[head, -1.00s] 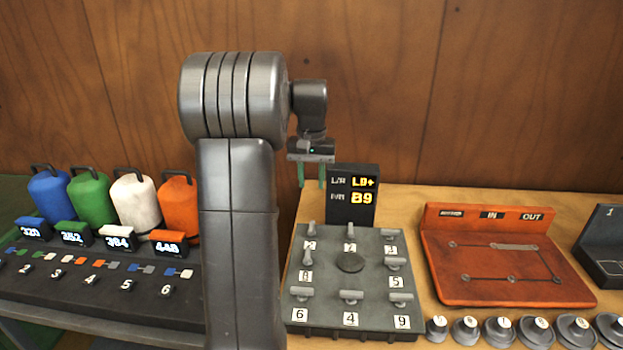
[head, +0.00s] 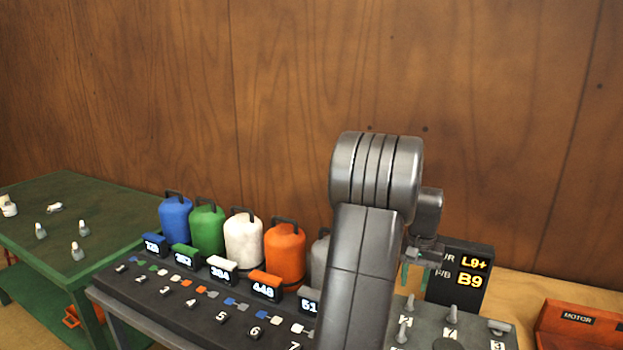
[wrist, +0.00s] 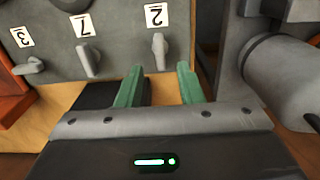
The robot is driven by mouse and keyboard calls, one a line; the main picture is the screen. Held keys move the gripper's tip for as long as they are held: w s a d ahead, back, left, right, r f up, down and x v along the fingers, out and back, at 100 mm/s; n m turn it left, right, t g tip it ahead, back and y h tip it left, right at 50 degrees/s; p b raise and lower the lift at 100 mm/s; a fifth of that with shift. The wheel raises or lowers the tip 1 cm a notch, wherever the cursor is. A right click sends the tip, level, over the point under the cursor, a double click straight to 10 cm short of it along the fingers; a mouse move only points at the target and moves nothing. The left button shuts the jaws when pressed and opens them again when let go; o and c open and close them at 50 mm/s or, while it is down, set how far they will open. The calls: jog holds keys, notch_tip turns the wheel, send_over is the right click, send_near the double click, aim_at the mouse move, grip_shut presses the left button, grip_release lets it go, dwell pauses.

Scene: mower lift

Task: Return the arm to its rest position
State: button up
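My gripper (head: 415,272) hangs from my folded grey arm in the head view, just in front of and left of the dark display box (head: 470,277), whose yellow text reads "L9+" and "B9". In the wrist view my gripper's two green fingers (wrist: 160,88) stand apart with nothing between them. Beyond them is the grey panel with knobs and number tags (wrist: 115,55), showing tags 3, 7 and 2. The panel (head: 428,327) also shows at the bottom of the head view, partly behind my arm.
Blue (head: 175,220), green (head: 207,228), white (head: 243,242) and orange (head: 285,255) canisters stand on a dark rack left of my arm; a grey one is partly hidden. A green table (head: 110,215) with small pieces is at far left. An orange board (head: 580,328) is at lower right.

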aim_at(411, 300)
notch_tip(411, 300, down, 6)
jog(key=shift+r, duration=0.25)
jog(key=shift+r, duration=0.1)
